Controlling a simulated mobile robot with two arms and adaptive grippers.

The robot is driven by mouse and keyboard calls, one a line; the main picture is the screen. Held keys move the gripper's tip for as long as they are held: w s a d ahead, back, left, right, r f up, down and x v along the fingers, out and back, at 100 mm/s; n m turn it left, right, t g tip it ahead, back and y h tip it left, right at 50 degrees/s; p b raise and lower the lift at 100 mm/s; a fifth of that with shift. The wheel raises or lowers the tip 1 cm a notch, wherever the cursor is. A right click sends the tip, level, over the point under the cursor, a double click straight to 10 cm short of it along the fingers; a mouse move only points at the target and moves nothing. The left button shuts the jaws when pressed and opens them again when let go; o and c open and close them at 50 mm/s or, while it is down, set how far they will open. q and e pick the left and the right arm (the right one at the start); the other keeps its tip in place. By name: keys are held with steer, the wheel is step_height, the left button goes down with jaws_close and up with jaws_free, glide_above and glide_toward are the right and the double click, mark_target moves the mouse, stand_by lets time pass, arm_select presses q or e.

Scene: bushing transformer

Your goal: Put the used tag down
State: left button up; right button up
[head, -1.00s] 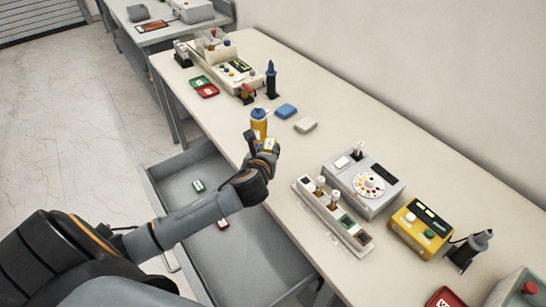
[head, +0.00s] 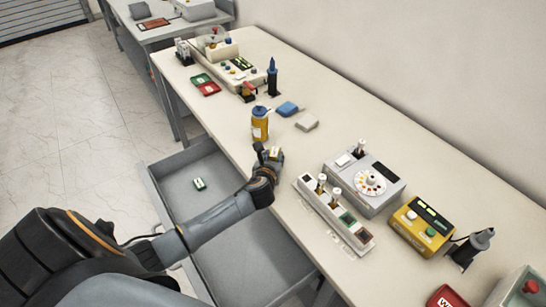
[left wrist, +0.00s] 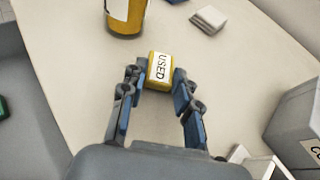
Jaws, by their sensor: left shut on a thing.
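The used tag is a small yellow block with a white label reading USED; it shows in the left wrist view (left wrist: 159,70) and in the head view (head: 276,153). My left gripper (head: 269,155) is shut on it, with a blue-padded finger on each side in the left wrist view (left wrist: 158,82). The tag is over the bench top near its front edge, in front of the yellow bottle. I cannot tell whether its underside touches the bench. My right gripper is not in view.
The yellow bottle (head: 260,125) stands just behind the tag. A blue block (head: 287,109) and a pale block (head: 306,122) lie farther back. A vial rack (head: 335,217) and a grey dial box (head: 364,183) stand to the right. An open drawer (head: 213,212) with a green tag (head: 200,184) is below.

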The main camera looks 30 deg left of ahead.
arm_select(q)
steer(key=o, duration=0.8)
steer(key=shift+f, duration=0.1)
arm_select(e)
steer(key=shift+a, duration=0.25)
arm_select(q)
steer(key=v, duration=1.2)
steer(key=shift+a+r, duration=0.1)
steer(key=shift+r, duration=0.1)
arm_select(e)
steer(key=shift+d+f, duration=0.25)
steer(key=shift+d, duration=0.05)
